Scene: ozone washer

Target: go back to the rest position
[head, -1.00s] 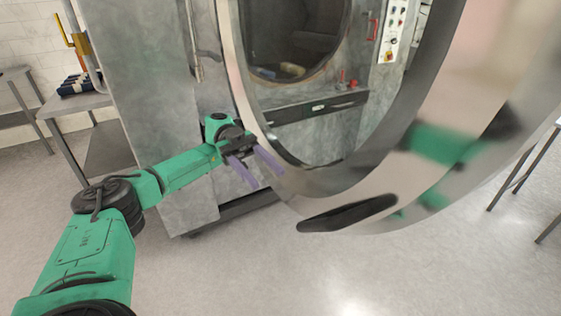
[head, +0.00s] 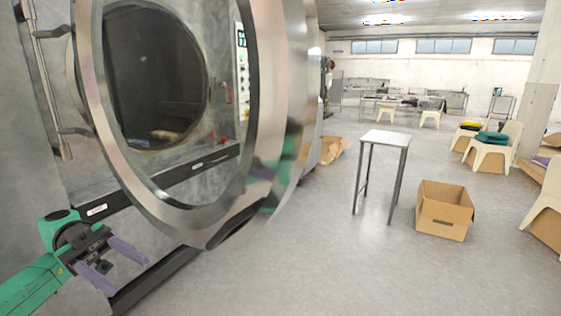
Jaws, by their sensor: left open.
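My left gripper (head: 122,268), with purple fingers on a green arm, is at the lower left of the head view. Its fingers are apart and nothing shows between them. It is in front of the lower part of the grey washer (head: 180,215), below and left of the washer's round steel door (head: 270,120). The door stands swung open towards me, with a dark handle (head: 238,228) at its lower edge. The gripper looks apart from the door. My right gripper is not in view.
A small metal table (head: 386,138) and an open cardboard box (head: 443,212) stand on the floor to the right. White chairs (head: 491,155) with folded cloth stand farther right. The grey floor between the door and the table is clear.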

